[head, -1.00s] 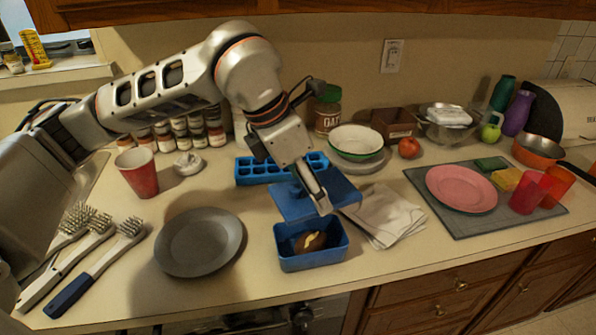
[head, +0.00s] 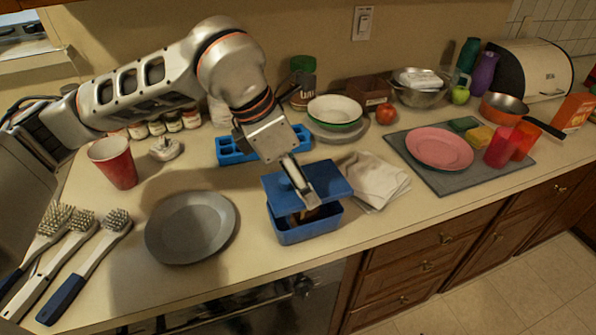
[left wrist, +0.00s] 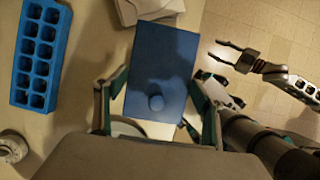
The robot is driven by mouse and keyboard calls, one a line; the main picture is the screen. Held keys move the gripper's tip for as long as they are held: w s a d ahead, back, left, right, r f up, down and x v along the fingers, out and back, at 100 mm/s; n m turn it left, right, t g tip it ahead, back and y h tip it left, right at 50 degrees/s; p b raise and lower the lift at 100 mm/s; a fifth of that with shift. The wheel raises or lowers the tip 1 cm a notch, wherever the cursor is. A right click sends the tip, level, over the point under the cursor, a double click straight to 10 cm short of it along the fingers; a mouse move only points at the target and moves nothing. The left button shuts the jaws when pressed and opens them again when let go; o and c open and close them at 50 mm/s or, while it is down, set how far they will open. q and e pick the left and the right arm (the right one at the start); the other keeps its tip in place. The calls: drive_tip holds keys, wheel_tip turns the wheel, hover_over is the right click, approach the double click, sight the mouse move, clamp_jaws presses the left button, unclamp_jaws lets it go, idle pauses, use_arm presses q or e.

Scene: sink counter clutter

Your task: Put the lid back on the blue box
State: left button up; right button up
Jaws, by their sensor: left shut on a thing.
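The blue lid (head: 328,180) is held by my left gripper (head: 308,200) just above the blue box (head: 308,231), covering much of its opening from the head view. A gap shows between the lid and the box's front rim. In the left wrist view the lid (left wrist: 160,60) fills the middle, with its round knob (left wrist: 155,102) between the fingers, which lie along its sides. The box is hidden below it there. A brown thing inside the box is mostly hidden. My right gripper (left wrist: 224,50) shows in the left wrist view, open and empty, over the floor.
A blue ice tray (head: 232,152) is behind the lid. A folded cloth (head: 374,182) lies right of the box, a grey plate (head: 190,228) left of it. A red cup (head: 116,165) and several brushes (head: 85,265) are further left. Dishes stand on a grey mat (head: 440,183) at right.

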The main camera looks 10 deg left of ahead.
use_arm(q)
wheel_tip(320, 180, down, 4)
drive_tip(key=shift+r+b, duration=0.25)
drive_tip(key=shift+b, duration=0.6)
drive_tip(key=shift+f+b, duration=0.55)
drive_tip(key=shift+f, duration=0.15)
drive_tip(key=shift+f+b, duration=0.15)
drive_tip(key=shift+b, duration=0.55)
idle(1.5)
drive_tip(key=o, duration=1.1)
drive_tip(key=shift+o, duration=0.4)
drive_tip(key=shift+o, duration=1.3)
